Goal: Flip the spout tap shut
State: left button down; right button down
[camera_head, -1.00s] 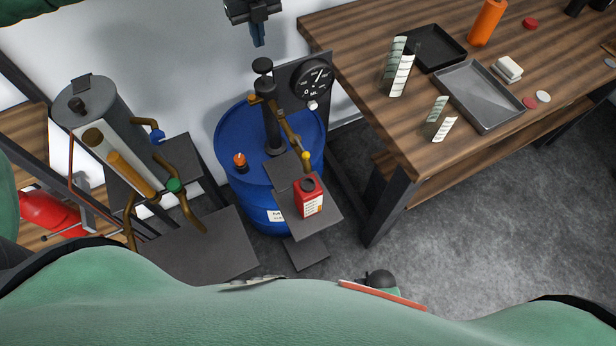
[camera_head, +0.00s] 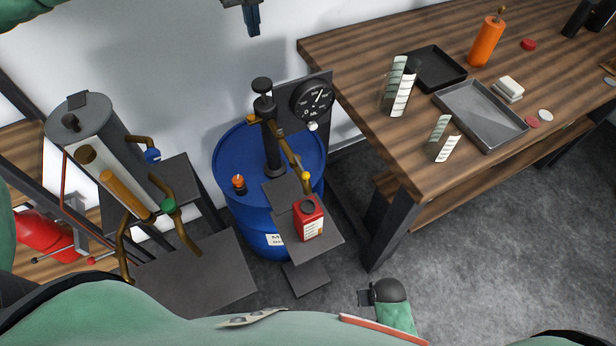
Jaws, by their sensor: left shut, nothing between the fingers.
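A brass spout (camera_head: 290,148) slopes down from the black hand pump (camera_head: 271,140) on the blue drum (camera_head: 230,165). A small yellow piece, seemingly the tap (camera_head: 306,176), sits at the spout's lower end; its position is too small to tell. A red can (camera_head: 309,220) stands below on a dark stand. My left gripper (camera_head: 253,30) shows only by its fingers at the top edge, above the pump and apart from it. It is shut and empty. My right gripper does not show.
A round gauge (camera_head: 313,101) stands right behind the pump. A grey tank with brass pipes (camera_head: 90,122) is at the left. The wooden table (camera_head: 370,130) at the right holds trays, an orange bottle (camera_head: 486,42) and small parts. Grey floor is clear at the lower right.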

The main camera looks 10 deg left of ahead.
aim_at(305, 176)
jog(key=k+l, duration=0.2)
jog(key=k, duration=0.3)
jog(key=k+l, duration=0.2)
jog(key=k, duration=0.25)
